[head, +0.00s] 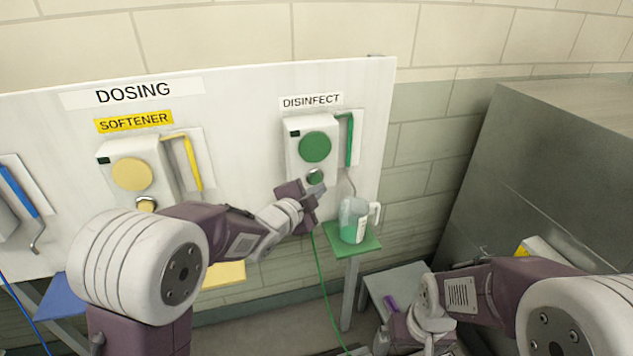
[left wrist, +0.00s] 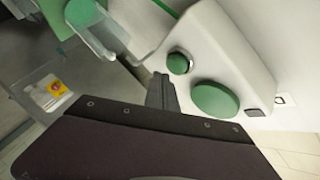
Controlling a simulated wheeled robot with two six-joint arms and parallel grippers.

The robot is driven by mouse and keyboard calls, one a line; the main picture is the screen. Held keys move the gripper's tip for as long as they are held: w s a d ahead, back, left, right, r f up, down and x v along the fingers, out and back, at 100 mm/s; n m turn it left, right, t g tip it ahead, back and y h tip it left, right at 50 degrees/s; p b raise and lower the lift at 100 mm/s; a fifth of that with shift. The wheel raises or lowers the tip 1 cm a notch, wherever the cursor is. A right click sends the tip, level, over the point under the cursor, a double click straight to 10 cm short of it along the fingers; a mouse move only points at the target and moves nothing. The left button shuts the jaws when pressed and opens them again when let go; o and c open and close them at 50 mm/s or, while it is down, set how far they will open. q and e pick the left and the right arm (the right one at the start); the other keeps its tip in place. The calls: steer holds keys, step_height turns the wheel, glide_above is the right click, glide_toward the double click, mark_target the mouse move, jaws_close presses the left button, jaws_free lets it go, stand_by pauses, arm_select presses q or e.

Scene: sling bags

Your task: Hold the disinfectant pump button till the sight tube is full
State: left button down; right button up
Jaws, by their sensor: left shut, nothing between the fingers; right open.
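The white DISINFECT pump box (head: 296,150) hangs on the panel with a large green disc (head: 315,147). Its small round green button (head: 314,177) sits below the disc and also shows in the left wrist view (left wrist: 178,63). A green tube (head: 349,140) runs down the box's right side; its fill level is too small to tell. A clear jug (head: 353,220) with green liquid stands below. My left gripper (head: 318,188) is shut and empty, its tip close to the button; I cannot tell whether it touches. My right gripper (head: 412,333) is open, low at the right, away from the pump.
The jug stands on a green shelf (head: 370,246). A yellow SOFTENER pump (head: 131,174) and a blue tube (head: 20,190) are to the left. A green hose (head: 323,290) hangs to the floor. A large grey cabinet (head: 560,165) fills the right side.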

arm_select(q)
steer(key=s+b, duration=0.1)
steer(key=s+d, duration=0.1)
steer(key=s, duration=0.1)
steer(key=s+b, duration=0.1)
steer(key=shift+s+d+b, duration=0.25)
steer(key=shift+s+b, duration=0.05)
steer(key=a+f+n+y, duration=0.3)
steer(key=a, duration=0.5)
steer(key=s+a+f+n+g+y, duration=0.3)
steer(key=s+a+f+n+g, duration=0.2)
steer(key=s+a+f, duration=0.4)
steer(key=s+f+n+g, duration=0.7)
steer(key=s+f+n, duration=0.2)
steer(key=s, duration=0.6)
steer(key=shift+s+a+f+g+y, duration=0.2)
steer(key=shift+a+f+g+y, duration=0.1)
steer(key=shift+f, duration=0.3)
